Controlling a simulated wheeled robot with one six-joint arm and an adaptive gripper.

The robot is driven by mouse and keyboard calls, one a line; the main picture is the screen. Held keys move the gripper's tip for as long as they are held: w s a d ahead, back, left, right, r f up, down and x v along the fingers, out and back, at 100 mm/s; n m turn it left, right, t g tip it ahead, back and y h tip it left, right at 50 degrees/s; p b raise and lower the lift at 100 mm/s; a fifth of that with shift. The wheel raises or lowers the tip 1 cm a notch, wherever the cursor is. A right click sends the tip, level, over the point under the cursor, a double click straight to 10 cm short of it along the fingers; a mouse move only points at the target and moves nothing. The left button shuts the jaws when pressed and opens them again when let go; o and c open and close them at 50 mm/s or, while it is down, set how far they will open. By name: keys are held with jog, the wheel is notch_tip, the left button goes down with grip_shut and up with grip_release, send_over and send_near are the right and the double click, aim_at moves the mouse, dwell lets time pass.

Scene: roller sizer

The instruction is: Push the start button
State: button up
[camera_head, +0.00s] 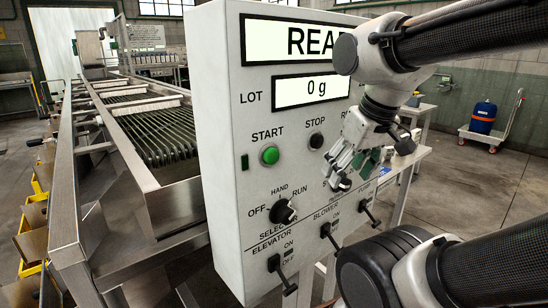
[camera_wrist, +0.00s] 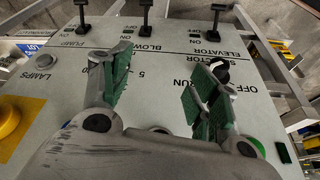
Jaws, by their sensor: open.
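The green start button (camera_head: 269,155) sits under the word START on the white control panel (camera_head: 225,120). It also shows in the wrist view (camera_wrist: 257,146), partly covered by the right finger's base. My gripper (camera_head: 350,167) is in front of the panel, to the right of the start button and apart from it. Its two green-padded fingers are spread, with nothing between them, and they also show in the wrist view (camera_wrist: 160,85). The black stop button (camera_head: 316,140) lies between the start button and my gripper.
A black selector knob (camera_head: 283,211) is below the start button. Several lever switches, such as the elevator switch (camera_head: 281,274), line the panel's lower part. A yellow button (camera_wrist: 10,120) shows at the wrist view's left. The roller machine (camera_head: 150,125) stands left of the panel.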

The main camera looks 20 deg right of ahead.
grip_shut()
dwell(1.3)
